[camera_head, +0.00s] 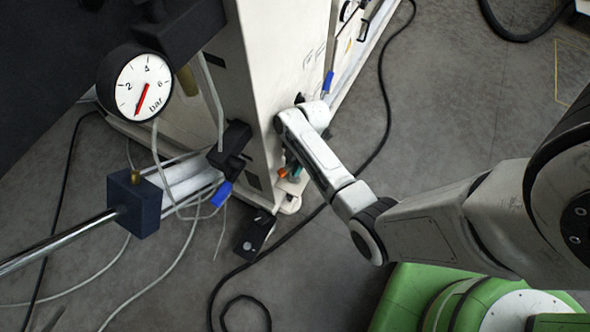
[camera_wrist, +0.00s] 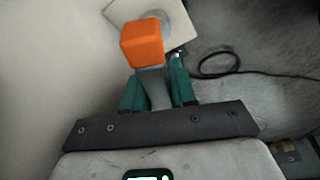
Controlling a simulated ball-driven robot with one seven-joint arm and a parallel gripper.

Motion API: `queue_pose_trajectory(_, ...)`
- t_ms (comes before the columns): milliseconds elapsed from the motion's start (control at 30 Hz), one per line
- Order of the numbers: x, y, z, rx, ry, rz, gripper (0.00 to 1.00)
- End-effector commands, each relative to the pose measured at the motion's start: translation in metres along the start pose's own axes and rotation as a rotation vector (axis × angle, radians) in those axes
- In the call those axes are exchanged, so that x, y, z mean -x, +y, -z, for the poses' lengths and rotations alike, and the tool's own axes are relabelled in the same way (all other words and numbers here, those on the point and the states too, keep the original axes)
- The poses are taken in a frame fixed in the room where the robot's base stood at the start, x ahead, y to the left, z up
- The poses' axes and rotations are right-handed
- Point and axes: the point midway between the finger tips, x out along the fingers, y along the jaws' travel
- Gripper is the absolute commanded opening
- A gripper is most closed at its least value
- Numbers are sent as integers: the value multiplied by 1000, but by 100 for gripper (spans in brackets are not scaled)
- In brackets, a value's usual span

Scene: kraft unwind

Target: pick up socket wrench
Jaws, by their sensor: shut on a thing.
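My gripper (camera_wrist: 157,82) has teal fingers, shut on a grey piece with a block-like orange end, which I take to be the socket wrench (camera_wrist: 142,45). The orange end sticks out beyond the fingers toward a pale surface in the wrist view. In the head view the orange end (camera_head: 282,173) shows small at the foot of the white machine housing, beside my gripper (camera_head: 295,172). My arm hides part of this spot. The far end of the wrench cannot be made out.
The white machine housing (camera_head: 270,75) stands close to my arm. A pressure gauge (camera_head: 143,86) and a metal rod (camera_head: 55,240) with a dark block are at left. Black cable (camera_head: 385,100) and thin hoses lie on the grey floor. Open floor (camera_head: 450,100) is at right.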

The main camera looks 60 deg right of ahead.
Motion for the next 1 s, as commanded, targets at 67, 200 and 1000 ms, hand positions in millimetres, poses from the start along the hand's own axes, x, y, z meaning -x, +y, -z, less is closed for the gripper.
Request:
queue_pose_trajectory(67, 0, 0, 0, 0, 0, 0, 14)
queue_pose_trajectory(200, 0, 0, 0, 0, 0, 0, 0)
queue_pose_trajectory(1000, 59, -22, 17, -1, 0, -1, 0)
